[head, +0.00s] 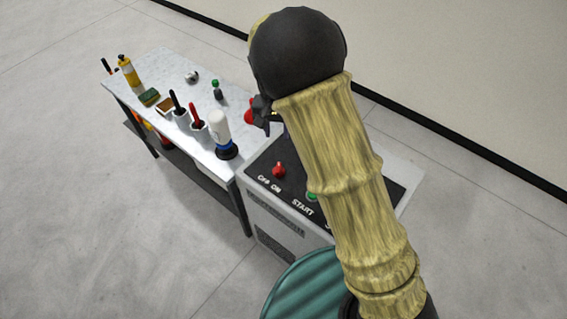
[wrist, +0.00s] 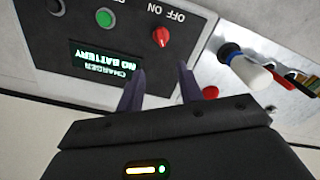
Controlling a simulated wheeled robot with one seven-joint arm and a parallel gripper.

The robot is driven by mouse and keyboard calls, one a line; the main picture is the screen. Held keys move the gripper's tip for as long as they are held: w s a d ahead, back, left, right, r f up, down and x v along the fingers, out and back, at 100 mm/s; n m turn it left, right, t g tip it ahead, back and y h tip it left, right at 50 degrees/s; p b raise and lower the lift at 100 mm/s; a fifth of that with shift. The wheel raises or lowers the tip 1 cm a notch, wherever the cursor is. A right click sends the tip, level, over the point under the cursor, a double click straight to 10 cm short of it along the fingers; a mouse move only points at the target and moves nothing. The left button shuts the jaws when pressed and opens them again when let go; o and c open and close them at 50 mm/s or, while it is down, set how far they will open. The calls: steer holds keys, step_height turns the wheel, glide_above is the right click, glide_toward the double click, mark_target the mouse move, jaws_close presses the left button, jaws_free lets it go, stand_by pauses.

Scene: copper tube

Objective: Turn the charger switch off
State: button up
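The charger is a grey cabinet with a black sloped panel (head: 260,175), which also fills the upper left of the wrist view (wrist: 70,75). Its red switch knob (head: 278,170) sits by the OFF and ON labels. In the wrist view the knob (wrist: 161,36) is beyond and between my fingertips, not touched; I cannot tell surely which label it points to. The display (wrist: 108,62) reads "CHARGER NO BATTERY". A green button (head: 312,196) is by START. My gripper (wrist: 161,70) is open and empty; in the head view the arm partly hides it.
A white workbench (head: 165,75) adjoins the charger's left. A white bottle (head: 219,125) stands at its near end, with a red object (head: 250,112) behind. Tool cups and a yellow bottle (head: 129,72) stand farther left. A green ribbed cylinder (head: 305,285) stands in front.

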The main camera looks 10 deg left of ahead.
mark_target(279, 168)
steer(key=shift+f, duration=0.1)
step_height(279, 168, down, 17)
steer(key=p, duration=0.4)
steer(key=shift+f, duration=0.1)
stand_by(0.3)
steer(key=shift+c, duration=0.5)
jaws_close()
